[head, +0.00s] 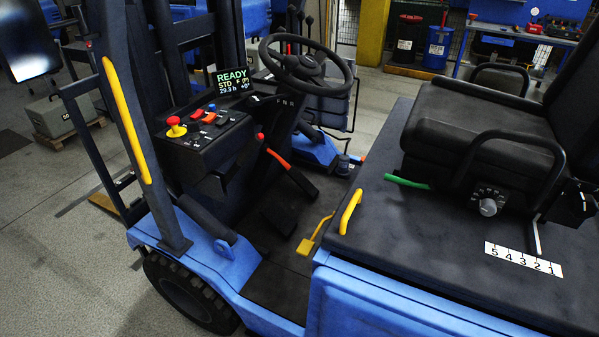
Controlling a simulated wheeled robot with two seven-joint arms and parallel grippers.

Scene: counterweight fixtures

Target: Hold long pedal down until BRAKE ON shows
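A blue forklift fills the middle, seen from its open side. Its small display (233,80) reads READY, STD and 29.3 h; BRAKE ON does not show on it. In the footwell a dark, wide pedal (279,219) stands tilted above the black floor. A yellow pedal-like plate (306,246) on a bent stem is nearer, beside the seat base. I cannot tell for certain which one is the long pedal. Nothing touches either one. A lever with a red-orange grip (279,158) stands beside the dash. Neither of my grippers is in view.
A steering wheel (307,66) overhangs the footwell. A dash box (203,137) carries a red knob and switches. A yellow grab bar (126,120) runs up the pillar; another yellow handle (350,211) is on the seat base. The black seat (483,127) is right. Grey floor (60,270) is clear at left.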

